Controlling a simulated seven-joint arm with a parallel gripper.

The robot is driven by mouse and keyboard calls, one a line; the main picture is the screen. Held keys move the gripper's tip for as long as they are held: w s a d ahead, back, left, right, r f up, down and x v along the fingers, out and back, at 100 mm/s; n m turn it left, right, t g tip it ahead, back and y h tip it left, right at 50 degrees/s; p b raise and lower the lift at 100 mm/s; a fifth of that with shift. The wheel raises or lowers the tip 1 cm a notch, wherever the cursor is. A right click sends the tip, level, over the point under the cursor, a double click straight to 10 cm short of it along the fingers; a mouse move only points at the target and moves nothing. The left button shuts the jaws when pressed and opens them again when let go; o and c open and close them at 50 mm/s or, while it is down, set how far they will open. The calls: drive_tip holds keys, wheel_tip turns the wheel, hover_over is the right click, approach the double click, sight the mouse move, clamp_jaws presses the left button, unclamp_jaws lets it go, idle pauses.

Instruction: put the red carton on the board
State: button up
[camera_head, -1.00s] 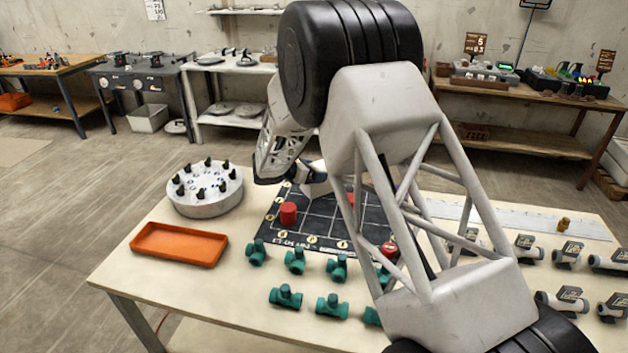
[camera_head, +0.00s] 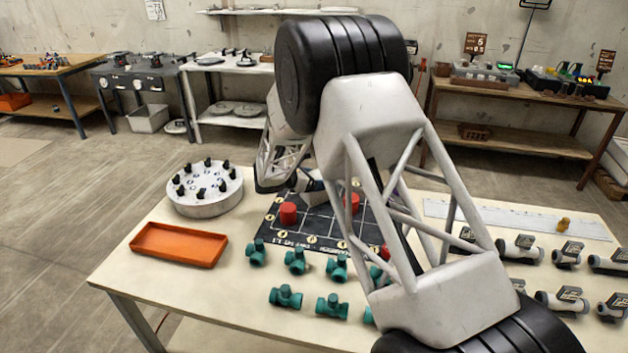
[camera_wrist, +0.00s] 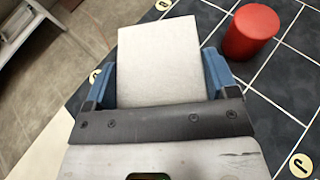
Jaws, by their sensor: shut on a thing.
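In the wrist view, my gripper (camera_wrist: 160,78) has its blue fingers shut on a pale grey-white, flat-faced block (camera_wrist: 158,60). No red side of this block shows. The dark gridded board (camera_wrist: 287,75) is below and to the right of it. A red cylinder (camera_wrist: 250,32) stands on the board, right of the block and apart from it. In the head view, the board (camera_head: 318,222) is partly hidden by my arm. Red cylinders stand on its left (camera_head: 288,213) and near its middle (camera_head: 352,203). No separate red carton is clearly visible.
An orange tray (camera_head: 180,244) and a round grey fixture (camera_head: 205,193) with black knobs are left of the board. Several green pipe fittings (camera_head: 296,261) lie in front. Grey-white fittings (camera_head: 562,299) and a pale strip (camera_head: 560,222) are at the right.

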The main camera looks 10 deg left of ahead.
drive_tip(key=o, duration=1)
drive_tip(key=shift+f, duration=0.1)
drive_tip(key=shift+r, duration=0.2)
drive_tip(key=v, duration=1.2)
drive_tip(key=shift+d, duration=0.1)
